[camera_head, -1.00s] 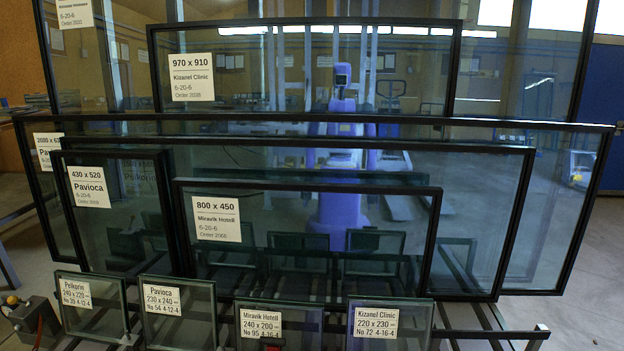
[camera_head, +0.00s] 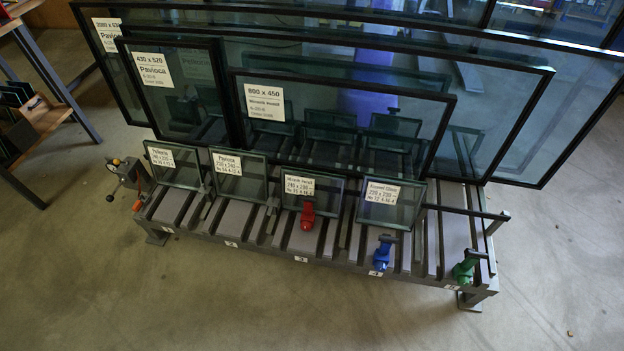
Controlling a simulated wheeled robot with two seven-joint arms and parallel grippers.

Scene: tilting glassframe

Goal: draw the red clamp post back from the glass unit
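The red clamp post (camera_head: 308,216) stands on the front part of the rack, at the slot marked 3. It is right in front of the small glass unit labelled Miravik Hotell 240 x 200 (camera_head: 316,190) and overlaps its lower edge in the picture. I cannot tell whether the post touches the glass. Neither of my grippers is in view.
A blue clamp post (camera_head: 382,252) and a green one (camera_head: 465,268) stand further right on the slatted rack (camera_head: 340,262). Small panes and large glass units lean behind. A shelf (camera_head: 38,125) stands at left. The floor (camera_head: 200,300) in front is clear.

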